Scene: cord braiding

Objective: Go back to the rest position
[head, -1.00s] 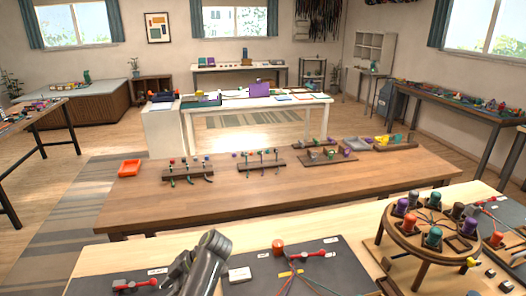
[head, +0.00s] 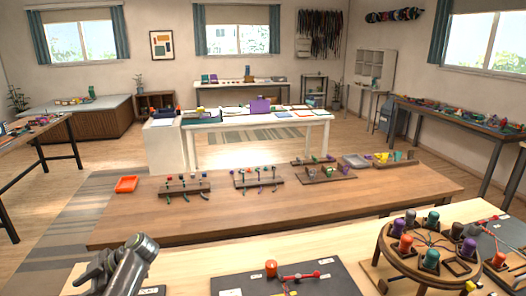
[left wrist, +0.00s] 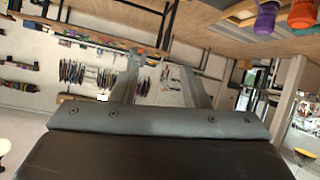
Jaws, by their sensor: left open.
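My left arm shows at the lower left of the head view, above the near table. In the left wrist view my left gripper (left wrist: 160,88) has its two fingers apart, with nothing between them. The round wooden braiding stand (head: 383,248) stands at the right of the near table, with coloured bobbins around its top and cords meeting at its middle. A purple bobbin (left wrist: 265,18) and an orange bobbin (left wrist: 302,14) show at the top right of the left wrist view, away from the fingers. My right gripper is not in view.
A dark mat (head: 335,287) on the near table (head: 215,265) carries an orange bobbin (head: 271,268) and a red clamp (head: 300,277).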

